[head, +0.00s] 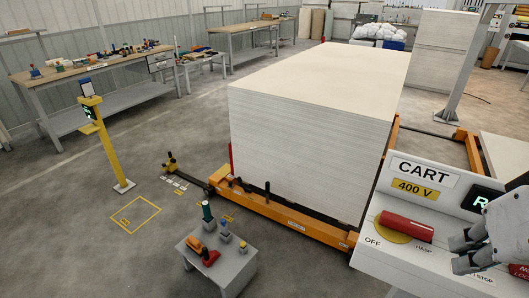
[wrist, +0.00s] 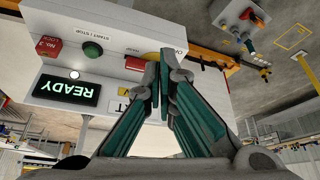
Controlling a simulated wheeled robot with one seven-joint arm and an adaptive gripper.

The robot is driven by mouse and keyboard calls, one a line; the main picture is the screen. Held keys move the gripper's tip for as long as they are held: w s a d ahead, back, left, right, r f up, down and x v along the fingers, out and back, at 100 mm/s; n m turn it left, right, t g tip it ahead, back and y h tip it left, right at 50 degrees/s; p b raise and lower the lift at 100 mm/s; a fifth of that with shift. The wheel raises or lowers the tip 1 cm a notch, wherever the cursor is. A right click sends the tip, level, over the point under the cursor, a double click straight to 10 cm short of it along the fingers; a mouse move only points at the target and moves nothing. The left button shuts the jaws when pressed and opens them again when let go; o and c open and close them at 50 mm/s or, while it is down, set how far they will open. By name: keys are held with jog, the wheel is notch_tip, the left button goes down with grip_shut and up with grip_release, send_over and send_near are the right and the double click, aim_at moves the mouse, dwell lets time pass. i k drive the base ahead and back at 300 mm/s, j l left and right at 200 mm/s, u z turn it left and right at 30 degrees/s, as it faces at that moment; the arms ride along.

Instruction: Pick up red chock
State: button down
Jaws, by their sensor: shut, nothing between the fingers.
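A red chock-like piece (head: 210,257) sits on the small grey stand (head: 232,272) at the lower middle of the head view. A small red shape in the wrist view (wrist: 257,21), on the stand at the upper right, looks like the same piece. My gripper (head: 462,243) is at the right edge of the head view, in front of the cart's control panel and well apart from the stand. In the wrist view its teal-padded fingers (wrist: 168,66) come together at the tips with nothing between them.
An orange piece (head: 194,243) and a green-topped item (head: 207,211) share the stand. The white control panel (head: 386,263) with a red OFF handle (head: 406,226) stands close to my gripper. A large board stack (head: 300,150) rests on an orange frame behind.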

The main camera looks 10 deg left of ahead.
aim_at(208, 259)
jog(key=j, duration=0.4)
jog(key=i+j+u, duration=0.1)
jog(key=j, duration=0.35)
jog(key=i+j+u, duration=0.1)
jog(key=j, duration=0.3)
jog(key=i+j, duration=0.1)
jog(key=j, duration=0.3)
jog(key=i+j+u, duration=0.1)
jog(key=j, duration=0.3)
jog(key=i+j, duration=0.1)
jog(key=j, duration=0.3)
jog(key=i+j+u, duration=0.1)
jog(key=j, duration=0.3)
jog(key=i+j, duration=0.1)
jog(key=j, duration=0.3)
jog(key=u, duration=0.05)
